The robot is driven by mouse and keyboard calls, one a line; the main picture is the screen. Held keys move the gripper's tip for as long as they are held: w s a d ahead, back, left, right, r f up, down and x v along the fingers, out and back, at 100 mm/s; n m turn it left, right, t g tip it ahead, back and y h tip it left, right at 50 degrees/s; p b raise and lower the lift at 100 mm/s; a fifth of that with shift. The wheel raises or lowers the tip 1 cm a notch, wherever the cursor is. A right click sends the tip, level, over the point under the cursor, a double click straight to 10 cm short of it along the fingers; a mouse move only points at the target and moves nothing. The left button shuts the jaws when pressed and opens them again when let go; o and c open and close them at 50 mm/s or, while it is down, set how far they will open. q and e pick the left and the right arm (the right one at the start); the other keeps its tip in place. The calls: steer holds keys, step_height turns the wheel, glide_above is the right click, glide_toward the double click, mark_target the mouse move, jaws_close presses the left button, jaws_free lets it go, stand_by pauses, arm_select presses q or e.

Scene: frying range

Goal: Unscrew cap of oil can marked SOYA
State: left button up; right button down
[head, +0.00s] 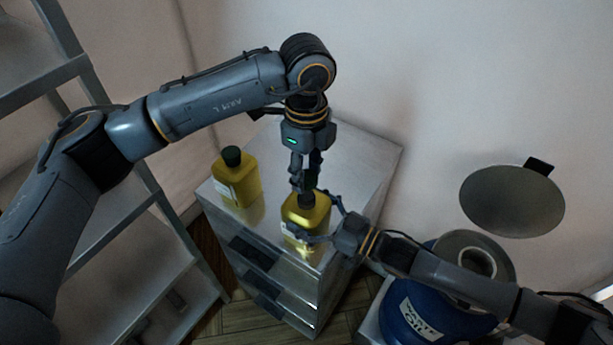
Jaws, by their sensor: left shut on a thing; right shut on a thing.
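Two yellow oil cans stand upright on a metal cabinet top (352,157). The nearer can (306,217) is between my grippers; its label is mostly covered and I cannot read it. My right gripper (318,222) is shut around this can's body from the right. My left gripper (306,186) points down from above and is shut on its dark cap (307,199), which the fingers partly hide. The other can (237,183), with a dark green cap (231,155), stands apart to the left; its label is too small to read.
A metal shelf rack (150,240) stands at the left. A blue drum (415,315) with a grey top is at the lower right, beneath my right arm. A round grey lid (512,201) is by the wall. The back of the cabinet top is clear.

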jaws_free()
stand_by(0.3)
